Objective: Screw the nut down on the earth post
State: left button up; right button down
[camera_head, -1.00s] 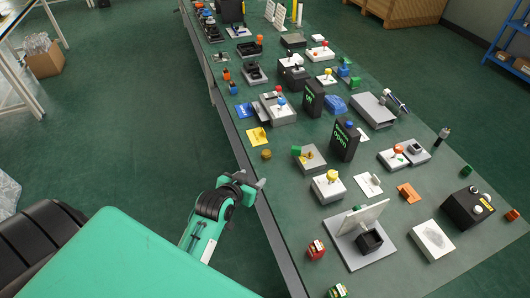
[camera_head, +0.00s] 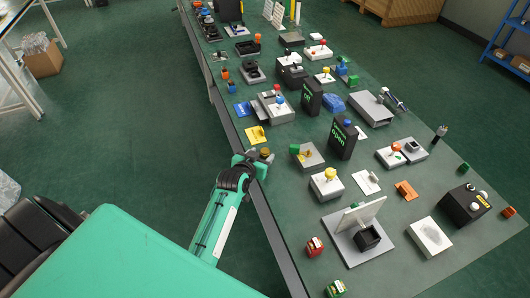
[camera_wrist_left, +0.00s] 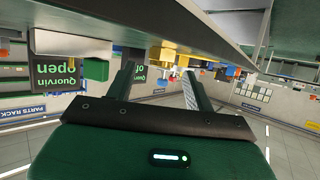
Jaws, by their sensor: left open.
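My left gripper (camera_head: 260,158) is at the near left edge of the bench, its fingers pointing at a small round brass-coloured piece (camera_head: 265,152), which looks like the nut. In the left wrist view its two fingers (camera_wrist_left: 160,88) are spread apart with nothing held between them. The brass piece is partly hidden by the gripper in the head view; I cannot tell whether they touch. A grey block (camera_head: 317,163) with a green part and a brass-coloured fitting stands to the right; it may carry the earth post, but the post is too small to tell.
A white block with a yellow knob (camera_head: 327,186) and a black upright box (camera_head: 342,138) stand to the right. The bench is crowded; a bare strip (camera_head: 280,185) runs along its near left edge.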

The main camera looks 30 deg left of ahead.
aim_at(265, 151)
pick_arm(q)
jog(key=x, duration=0.4)
jog(key=shift+w+a, duration=0.1)
jog(key=shift+a, duration=0.05)
jog(key=shift+w, duration=0.1)
pick_arm(e)
jog(key=s, duration=0.1)
jog(key=s+d, duration=0.1)
jog(key=shift+s+d, duration=0.1)
jog(key=shift+s, duration=0.2)
